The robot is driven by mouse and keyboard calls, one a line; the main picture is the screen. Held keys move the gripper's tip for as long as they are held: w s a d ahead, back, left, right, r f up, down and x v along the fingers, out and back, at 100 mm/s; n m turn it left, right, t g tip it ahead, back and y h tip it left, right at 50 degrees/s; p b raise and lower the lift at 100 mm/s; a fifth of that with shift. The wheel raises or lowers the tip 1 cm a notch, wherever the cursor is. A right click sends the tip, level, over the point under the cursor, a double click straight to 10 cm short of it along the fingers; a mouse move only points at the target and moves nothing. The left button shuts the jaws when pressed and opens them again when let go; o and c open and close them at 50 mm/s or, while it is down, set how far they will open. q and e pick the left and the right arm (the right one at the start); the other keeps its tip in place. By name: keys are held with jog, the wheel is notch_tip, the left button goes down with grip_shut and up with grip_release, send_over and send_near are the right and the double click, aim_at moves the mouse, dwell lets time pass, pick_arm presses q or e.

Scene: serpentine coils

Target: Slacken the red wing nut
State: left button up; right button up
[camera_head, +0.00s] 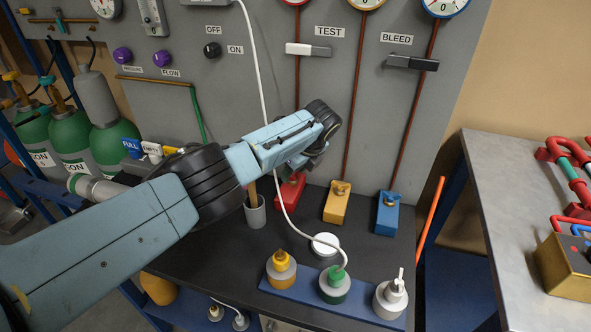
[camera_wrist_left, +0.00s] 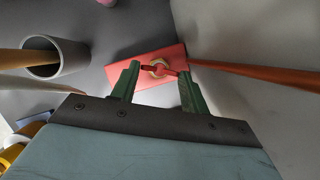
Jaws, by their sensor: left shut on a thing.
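The red block (camera_head: 290,192) stands on the dark bench at the foot of a copper pipe, partly hidden behind my left gripper (camera_head: 303,164) in the head view. In the left wrist view the red block (camera_wrist_left: 172,57) lies beyond the fingers, with the red wing nut (camera_wrist_left: 160,68) over a brass ring on it. My left gripper (camera_wrist_left: 158,84) has its two green fingers on either side of the wing nut, shut on its wings. The wing nut is hidden in the head view. My right gripper is not in view.
A yellow block (camera_head: 336,207) and a blue block (camera_head: 387,218) stand to the right. A grey cup (camera_head: 256,214) with a wooden handle is close by on the left. A white hose (camera_head: 284,205) runs down to a green-topped bottle (camera_head: 334,287) in front.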

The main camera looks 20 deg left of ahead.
pick_arm(q)
jog(key=o, duration=1)
jog(key=shift+a+f, duration=0.15)
jog(key=shift+f, duration=0.05)
jog(key=shift+r, duration=0.1)
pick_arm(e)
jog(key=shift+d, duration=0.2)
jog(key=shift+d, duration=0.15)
pick_arm(q)
jog(key=shift+r, duration=0.25)
jog(key=p+v, duration=0.3)
jog(key=v, duration=1)
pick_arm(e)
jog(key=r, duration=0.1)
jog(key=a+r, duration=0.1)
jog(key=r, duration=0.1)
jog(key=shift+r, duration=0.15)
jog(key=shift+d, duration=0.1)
